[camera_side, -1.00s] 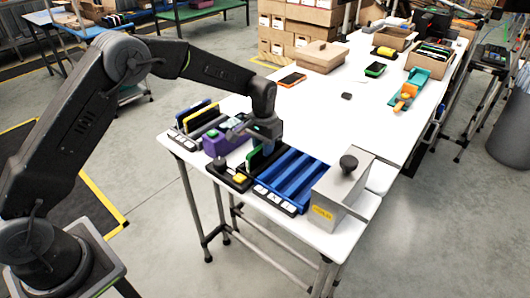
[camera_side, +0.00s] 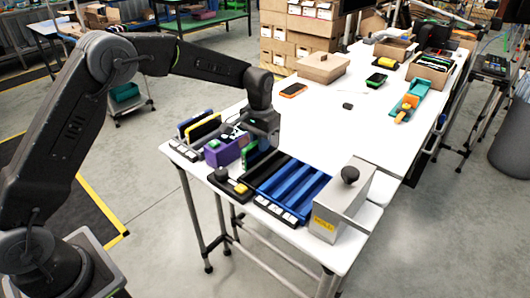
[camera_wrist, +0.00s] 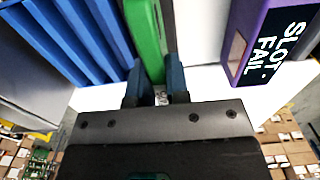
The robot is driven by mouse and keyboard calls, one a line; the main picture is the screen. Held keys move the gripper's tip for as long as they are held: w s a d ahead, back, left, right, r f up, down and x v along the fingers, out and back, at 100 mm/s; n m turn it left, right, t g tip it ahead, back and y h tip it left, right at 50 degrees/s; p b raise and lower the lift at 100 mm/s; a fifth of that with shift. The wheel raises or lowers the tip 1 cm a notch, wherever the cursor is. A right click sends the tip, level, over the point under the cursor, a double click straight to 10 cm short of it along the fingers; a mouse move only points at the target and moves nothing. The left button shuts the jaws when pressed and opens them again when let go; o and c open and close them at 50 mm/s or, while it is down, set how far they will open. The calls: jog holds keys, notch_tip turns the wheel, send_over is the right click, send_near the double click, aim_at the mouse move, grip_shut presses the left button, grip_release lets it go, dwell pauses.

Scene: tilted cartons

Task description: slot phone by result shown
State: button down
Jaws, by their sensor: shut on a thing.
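My gripper (camera_wrist: 157,88) is shut on a green phone (camera_wrist: 145,38), which stands on edge between its fingers. In the side view my gripper (camera_side: 258,138) and the green phone (camera_side: 251,158) are above the table, between the purple tester (camera_side: 222,153) and the blue slotted rack (camera_side: 305,192). The tester's screen (camera_wrist: 280,45) reads "SLOT. FAIL" in the wrist view. The blue rack (camera_wrist: 65,40) lies left of the phone there. A grey rack (camera_side: 184,153) at the left holds blue and yellow phones upright. The phone's lower end is partly hidden.
A black fixture (camera_side: 222,176) with a knob and yellow button sits at the front edge. A grey box (camera_side: 338,212) with a yellow label and black knob stands right of the blue rack. An orange-edged phone (camera_side: 294,90) lies farther back.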

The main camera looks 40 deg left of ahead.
jog(key=s+a+r, duration=0.4)
jog(key=a+r, duration=0.2)
jog(key=a, duration=0.3)
jog(key=w+d+f, duration=0.2)
jog(key=d+f, duration=0.1)
jog(key=d, duration=1)
jog(key=w+d+f, duration=0.3)
jog(key=d, duration=1)
jog(key=shift+s+f, duration=0.15)
jog(key=shift+f, duration=0.95)
jog(key=shift+s+f, duration=0.1)
jog(key=shift+f, duration=0.95)
jog(key=shift+f, duration=0.35)
jog(key=c, duration=1)
grip_release()
jog(key=shift+c, duration=0.2)
notch_tip(320, 180, up, 14)
